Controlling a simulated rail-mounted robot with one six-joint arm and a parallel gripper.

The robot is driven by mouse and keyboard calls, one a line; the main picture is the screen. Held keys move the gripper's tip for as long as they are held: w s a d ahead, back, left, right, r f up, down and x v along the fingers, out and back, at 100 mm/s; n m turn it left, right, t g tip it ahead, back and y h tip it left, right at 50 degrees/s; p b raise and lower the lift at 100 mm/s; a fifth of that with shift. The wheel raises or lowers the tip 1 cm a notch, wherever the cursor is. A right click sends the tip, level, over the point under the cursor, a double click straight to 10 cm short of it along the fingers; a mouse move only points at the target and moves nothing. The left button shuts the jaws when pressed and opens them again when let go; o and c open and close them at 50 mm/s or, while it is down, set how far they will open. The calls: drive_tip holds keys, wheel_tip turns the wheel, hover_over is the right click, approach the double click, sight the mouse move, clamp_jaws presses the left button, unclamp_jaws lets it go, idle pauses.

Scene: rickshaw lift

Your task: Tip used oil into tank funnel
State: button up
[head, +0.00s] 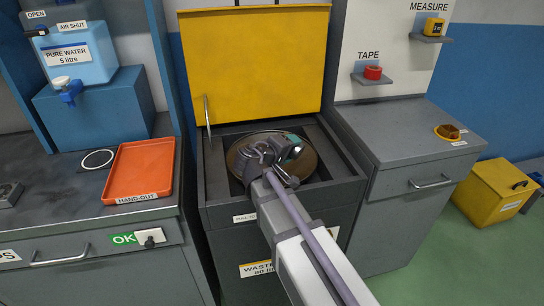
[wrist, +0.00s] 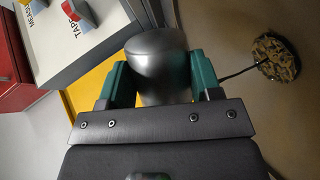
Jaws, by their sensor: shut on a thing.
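My gripper (head: 285,155) is over the round brownish funnel dish (head: 246,143) in the top of the grey waste tank (head: 225,215). In the wrist view its two green fingers (wrist: 158,85) are shut on a smooth grey metal cup (wrist: 158,55). The wrist view is rolled well over, with the wall labels slanted. A thin dark line runs from near the right finger to a mottled dark-and-tan round patch (wrist: 276,58); it looks like a stream, but I cannot be sure. The cup's mouth and contents are hidden.
The tank's yellow lid (head: 255,62) stands open behind the funnel. Left is a counter with an orange hand-out tray (head: 140,172) and blue water container (head: 78,52). Right are a grey cabinet (head: 410,150), tape (head: 373,72), a measure (head: 434,27) and a yellow box (head: 492,190).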

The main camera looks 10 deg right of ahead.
drive_tip(key=shift+w+a+f+n+b, duration=0.25)
drive_tip(key=shift+w+a+n+b, duration=0.05)
drive_tip(key=shift+w+a, duration=0.1)
drive_tip(key=shift+w, duration=0.1)
drive_tip(key=shift+w+a+f+n+g+h+b, duration=0.1)
drive_tip(key=shift+f+n+g+h+b, duration=0.2)
drive_tip(key=shift+n+h+b, duration=0.15)
drive_tip(key=shift+w+a+f+n+b, duration=0.1)
drive_tip(key=shift+f+n+b, duration=0.1)
drive_tip(key=shift+n+b, duration=0.15)
idle(0.4)
